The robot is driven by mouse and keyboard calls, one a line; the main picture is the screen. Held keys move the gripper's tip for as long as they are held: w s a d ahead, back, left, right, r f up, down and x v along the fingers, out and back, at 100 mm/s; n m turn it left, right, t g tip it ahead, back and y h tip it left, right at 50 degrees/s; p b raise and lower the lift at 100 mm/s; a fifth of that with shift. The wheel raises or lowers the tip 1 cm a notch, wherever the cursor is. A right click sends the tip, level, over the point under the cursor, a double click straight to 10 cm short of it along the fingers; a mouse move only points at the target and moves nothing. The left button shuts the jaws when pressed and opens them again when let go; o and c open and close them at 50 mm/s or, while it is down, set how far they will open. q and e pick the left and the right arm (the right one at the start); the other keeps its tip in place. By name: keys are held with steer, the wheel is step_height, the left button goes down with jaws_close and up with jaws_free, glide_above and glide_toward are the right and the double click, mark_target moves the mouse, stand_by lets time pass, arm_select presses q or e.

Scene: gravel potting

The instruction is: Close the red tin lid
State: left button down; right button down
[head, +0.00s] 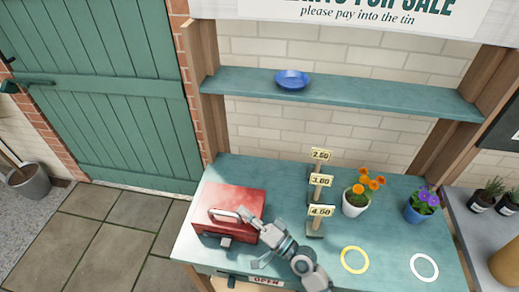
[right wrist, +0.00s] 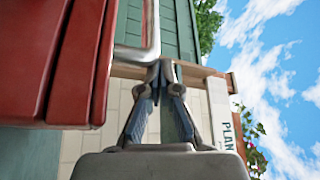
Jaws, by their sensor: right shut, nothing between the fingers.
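The red tin (head: 238,194) stands at the left end of the green counter. Its lid looks down on the body; I cannot tell whether it is fully shut. A pale metal handle (head: 222,213) is on the tin. The tin's red side (right wrist: 60,60) fills the left of the right wrist view, with a dark seam running along it, and the bent handle (right wrist: 150,35) shows there too. My right gripper (head: 245,214) is at the tin's right side, close to the handle. Its fingertips (right wrist: 164,72) are together and empty; contact with the handle is unclear. My left gripper is not in view.
Three price signs (head: 319,181) stand right of the tin. An orange-flowered pot (head: 353,203) and a purple-flowered blue pot (head: 418,213) stand farther right. Yellow (head: 343,262) and white (head: 414,267) rings mark the counter. A blue dish (head: 292,79) sits on the shelf above.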

steer(key=shift+s+a+f+g, duration=0.2)
steer(key=shift+f+g, duration=0.1)
steer(key=shift+f, duration=0.35)
steer(key=shift+s+d, duration=0.1)
steer(key=shift+d, duration=0.05)
steer(key=v, duration=1.1)
steer(key=shift+d+r, duration=0.3)
steer(key=shift+d, duration=0.1)
steer(key=shift+s, duration=0.1)
